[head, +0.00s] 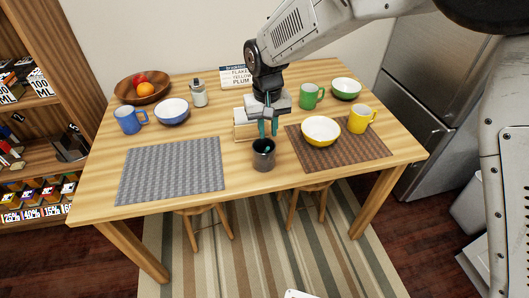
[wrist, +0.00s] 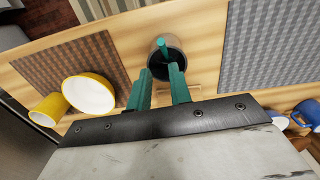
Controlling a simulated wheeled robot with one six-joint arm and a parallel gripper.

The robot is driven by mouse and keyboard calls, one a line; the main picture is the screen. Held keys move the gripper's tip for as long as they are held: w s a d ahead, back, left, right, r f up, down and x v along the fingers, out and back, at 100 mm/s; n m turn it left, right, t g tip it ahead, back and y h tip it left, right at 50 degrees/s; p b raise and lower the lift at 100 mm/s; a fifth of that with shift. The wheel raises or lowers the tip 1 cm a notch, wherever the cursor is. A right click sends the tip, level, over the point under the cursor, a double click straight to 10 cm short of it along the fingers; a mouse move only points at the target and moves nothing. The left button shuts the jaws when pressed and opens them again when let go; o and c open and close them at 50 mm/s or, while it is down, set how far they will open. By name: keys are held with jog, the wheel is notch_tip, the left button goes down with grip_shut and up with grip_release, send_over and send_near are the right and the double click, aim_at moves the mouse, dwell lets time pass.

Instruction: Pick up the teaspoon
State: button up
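A dark grey cup (head: 263,158) stands near the table's front edge between the two placemats; it also shows in the wrist view (wrist: 155,70). A thin teal-green handle, seemingly the teaspoon (wrist: 163,48), sticks up out of the cup; its tip shows in the head view (head: 267,149). Its lower part is hidden inside the cup. My gripper (head: 268,130) points down just above and behind the cup. In the wrist view its two teal fingers (wrist: 159,80) are spread apart with nothing held between them. The handle is beyond the fingertips in that view.
A yellow bowl (head: 320,129) and yellow mug (head: 361,119) stand on the brown placemat (head: 345,157) at right. A grey placemat (head: 170,170) lies bare at left. A pale wooden box (head: 243,128) is behind my gripper. Blue and green dishes stand farther back.

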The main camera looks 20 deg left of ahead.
aim_at(265, 149)
jog(key=f, duration=0.3)
jog(key=shift+a, duration=0.35)
notch_tip(265, 149, down, 5)
jog(key=shift+w+a+r, duration=0.15)
jog(key=shift+r, duration=0.05)
jog(key=shift+d+f, duration=0.25)
jog(key=shift+f, duration=0.05)
jog(key=c, duration=0.4)
jog(key=shift+a+f, duration=0.1)
jog(key=shift+a, duration=0.05)
grip_shut()
jog(key=shift+w+f, duration=0.3)
jog(key=shift+f, duration=0.05)
jog(key=shift+r, duration=0.45)
notch_tip(265, 149, up, 10)
jog(key=shift+s+a, duration=0.15)
jog(key=shift+a, duration=0.05)
